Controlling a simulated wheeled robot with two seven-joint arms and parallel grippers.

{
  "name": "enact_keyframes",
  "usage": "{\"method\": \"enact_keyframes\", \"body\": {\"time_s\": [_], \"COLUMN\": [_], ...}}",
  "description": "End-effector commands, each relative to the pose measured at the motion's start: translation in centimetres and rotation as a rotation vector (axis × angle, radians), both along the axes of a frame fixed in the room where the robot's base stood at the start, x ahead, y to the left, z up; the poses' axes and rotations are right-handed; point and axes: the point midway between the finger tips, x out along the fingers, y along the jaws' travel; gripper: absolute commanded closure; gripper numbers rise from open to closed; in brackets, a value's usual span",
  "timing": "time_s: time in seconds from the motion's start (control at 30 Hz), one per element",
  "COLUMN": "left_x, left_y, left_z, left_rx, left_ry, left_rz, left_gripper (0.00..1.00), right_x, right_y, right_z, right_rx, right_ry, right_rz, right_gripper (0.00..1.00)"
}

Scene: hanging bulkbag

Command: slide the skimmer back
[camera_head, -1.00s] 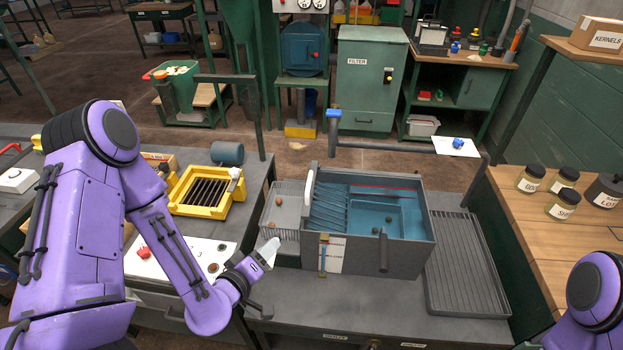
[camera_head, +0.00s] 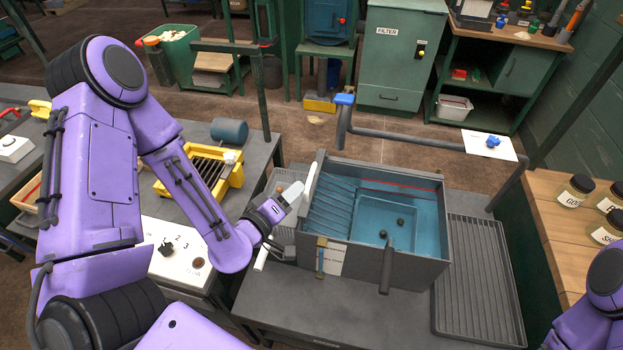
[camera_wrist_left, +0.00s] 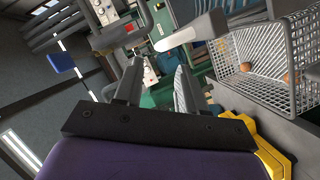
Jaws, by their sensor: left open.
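The grey tank (camera_head: 340,256) holds blue water, with slanted blue ribs (camera_head: 333,205) at its left and two small dark round things afloat or submerged. A white upright handle or plate edge (camera_head: 309,182) stands at its left end. It may belong to the skimmer; I cannot tell for sure. My left gripper (camera_head: 278,225) is open and empty beside that end, its upper finger close to the white edge. In the left wrist view a pale bar (camera_wrist_left: 178,38) lies just beyond the open fingertips (camera_wrist_left: 158,70); contact cannot be told. My right gripper is out of view.
A wire basket (camera_wrist_left: 255,62) with brown round things is at the tank's left end, mostly hidden by my gripper in the head view. A yellow grated box (camera_head: 232,176) stands left. A grey pipe (camera_head: 400,144) runs behind the tank; a ribbed drainboard (camera_head: 478,275) lies right.

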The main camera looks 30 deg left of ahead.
Motion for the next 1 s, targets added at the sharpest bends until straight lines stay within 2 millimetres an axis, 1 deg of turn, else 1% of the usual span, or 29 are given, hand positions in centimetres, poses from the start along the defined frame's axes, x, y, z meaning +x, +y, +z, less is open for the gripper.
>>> {"method": "enact_keyframes", "body": {"time_s": [0.03,0.23,0.27,0.3,0.4,0.53,0.67,0.87,0.9,0.97,1.0], "left_x": [0.9,3.4,4.0,4.7,6.2,7.6,8.2,8.2,8.2,8.2,8.2], "left_y": [-0.2,-0.5,-0.5,-0.5,-0.6,-0.6,-0.7,-0.7,-0.7,-0.7,-0.7], "left_z": [-1.1,-1.6,-0.9,-0.9,-1.2,-1.6,-1.8,-1.9,-1.9,-1.9,-1.9], "left_rx": [-0.001,-0.001,0.000,0.000,-0.001,-0.001,-0.002,-0.002,-0.002,-0.002,-0.002], "left_ry": [-0.008,-0.006,-0.002,0.001,0.001,0.001,0.002,0.001,0.001,0.001,0.001], "left_rz": [-0.002,-0.005,-0.003,-0.004,-0.001,-0.001,0.000,0.000,0.000,0.000,0.000], "left_gripper": [0.60,0.60,0.60,0.60,0.60,0.60,0.60,0.60,0.73,0.92,1.00], "right_x": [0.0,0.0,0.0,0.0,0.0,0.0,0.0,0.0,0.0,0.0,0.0], "right_y": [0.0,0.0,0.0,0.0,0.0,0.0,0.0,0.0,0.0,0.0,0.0], "right_z": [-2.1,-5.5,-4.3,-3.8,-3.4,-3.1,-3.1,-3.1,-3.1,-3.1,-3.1], "right_rx": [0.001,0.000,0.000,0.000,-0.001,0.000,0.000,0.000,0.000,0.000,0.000], "right_ry": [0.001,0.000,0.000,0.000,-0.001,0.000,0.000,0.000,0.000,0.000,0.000], "right_rz": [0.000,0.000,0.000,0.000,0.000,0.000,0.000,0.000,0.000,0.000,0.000], "right_gripper": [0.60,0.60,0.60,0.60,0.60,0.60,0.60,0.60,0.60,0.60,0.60]}}
